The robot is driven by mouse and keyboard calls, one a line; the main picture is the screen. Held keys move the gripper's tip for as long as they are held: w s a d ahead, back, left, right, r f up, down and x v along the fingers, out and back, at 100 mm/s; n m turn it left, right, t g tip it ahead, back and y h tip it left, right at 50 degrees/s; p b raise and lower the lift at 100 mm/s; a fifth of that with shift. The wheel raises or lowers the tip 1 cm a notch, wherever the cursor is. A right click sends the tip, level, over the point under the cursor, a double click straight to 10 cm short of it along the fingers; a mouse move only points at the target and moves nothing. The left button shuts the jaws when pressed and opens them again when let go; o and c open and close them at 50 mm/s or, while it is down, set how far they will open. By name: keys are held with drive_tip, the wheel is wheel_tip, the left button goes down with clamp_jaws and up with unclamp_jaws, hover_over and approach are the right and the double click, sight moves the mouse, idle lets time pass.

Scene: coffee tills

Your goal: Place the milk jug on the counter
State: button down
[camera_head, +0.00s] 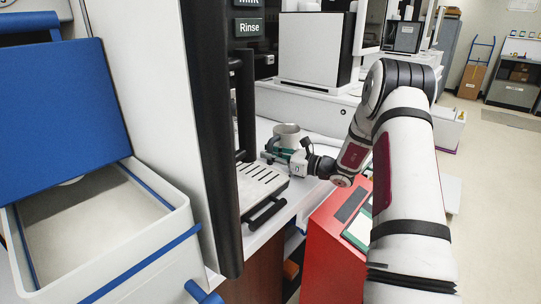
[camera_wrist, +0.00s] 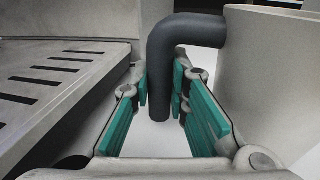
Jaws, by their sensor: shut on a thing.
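The milk jug (camera_head: 287,133) is a light grey cup beside the coffee machine, over the white counter (camera_head: 319,189). In the wrist view its pale body (camera_wrist: 275,70) fills the right side, and its dark bent handle (camera_wrist: 180,65) hangs down between the green finger pads. My gripper (camera_head: 283,154) reaches in from the right and is shut on the handle; the wrist view shows the fingers (camera_wrist: 163,105) on both sides of it. The jug looks upright. Its base is hidden behind my gripper, so I cannot tell whether it touches the counter.
A slotted drip tray (camera_head: 258,184) lies just left of my gripper. The dark machine column (camera_head: 212,130) stands left of it. A red unit (camera_head: 333,245) stands below my forearm at the counter's front. White machines (camera_head: 311,48) stand behind. Some bare counter shows right of the tray.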

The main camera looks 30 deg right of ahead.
drive_tip(key=shift+f, duration=0.2)
drive_tip(key=c, duration=1.5)
unclamp_jaws()
drive_tip(key=shift+c, duration=0.2)
drive_tip(key=shift+r, duration=0.1)
drive_tip(key=shift+s+d+r, duration=0.1)
drive_tip(key=shift+r, duration=0.05)
drive_tip(key=p+v, duration=0.1)
drive_tip(key=v, duration=1)
drive_tip(key=shift+s+d, duration=0.2)
drive_tip(key=shift+s, duration=0.1)
